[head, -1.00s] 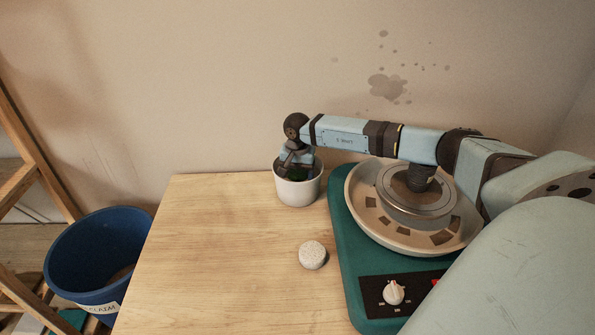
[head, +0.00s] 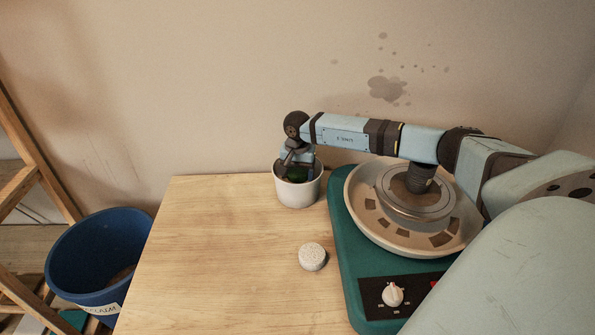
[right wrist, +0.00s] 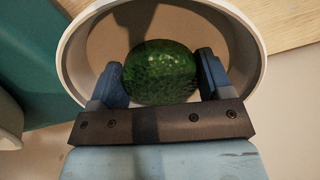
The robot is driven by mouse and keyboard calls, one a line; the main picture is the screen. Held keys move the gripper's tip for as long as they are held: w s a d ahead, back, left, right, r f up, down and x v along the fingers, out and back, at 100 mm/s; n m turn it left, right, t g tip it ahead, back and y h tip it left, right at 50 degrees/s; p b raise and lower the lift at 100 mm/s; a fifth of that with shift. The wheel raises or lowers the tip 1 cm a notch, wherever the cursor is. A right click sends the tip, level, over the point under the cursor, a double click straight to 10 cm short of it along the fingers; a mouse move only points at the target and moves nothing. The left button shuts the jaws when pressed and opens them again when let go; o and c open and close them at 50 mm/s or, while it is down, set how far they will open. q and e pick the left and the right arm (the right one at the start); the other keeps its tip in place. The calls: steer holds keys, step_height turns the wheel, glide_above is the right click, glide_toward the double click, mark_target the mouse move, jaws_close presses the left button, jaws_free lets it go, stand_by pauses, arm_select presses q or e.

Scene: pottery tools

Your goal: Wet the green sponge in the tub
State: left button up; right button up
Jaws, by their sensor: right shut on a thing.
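The white tub (head: 298,191) stands at the back of the wooden table, left of the pottery wheel. My right gripper (head: 296,168) reaches down into its mouth. In the right wrist view, the right gripper (right wrist: 160,80) has its two blue fingers on either side of the green sponge (right wrist: 160,72) and is shut on it. The sponge is inside the tub's rim (right wrist: 258,60), above a brownish bottom or liquid. My left gripper is not in view.
The pottery wheel (head: 350,262) with its splash pan (head: 362,222) fills the table's right side, beneath my right arm. A speckled round sponge-like piece (head: 312,257) lies on the table (head: 220,250). A blue bucket (head: 75,265) and wooden shelf (head: 25,180) stand left. The table's left is clear.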

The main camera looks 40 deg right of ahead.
mark_target(298, 171)
steer(key=shift+r, duration=0.5)
steer(key=shift+r+p, duration=0.65)
steer(key=shift+r, duration=0.25)
steer(key=shift+r+p, duration=0.35)
steer(key=shift+r, duration=0.25)
steer(key=shift+r+p, duration=0.5)
steer(key=shift+r, duration=0.4)
steer(key=shift+r+p, duration=0.65)
steer(key=shift+r, duration=0.5)
steer(key=shift+r+p, duration=0.3)
steer(key=shift+r, duration=0.3)
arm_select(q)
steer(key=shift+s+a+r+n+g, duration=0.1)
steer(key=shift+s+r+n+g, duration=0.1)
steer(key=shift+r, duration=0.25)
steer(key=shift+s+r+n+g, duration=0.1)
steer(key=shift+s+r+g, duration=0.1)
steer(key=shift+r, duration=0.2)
arm_select(e)
steer(key=shift+r, duration=0.25)
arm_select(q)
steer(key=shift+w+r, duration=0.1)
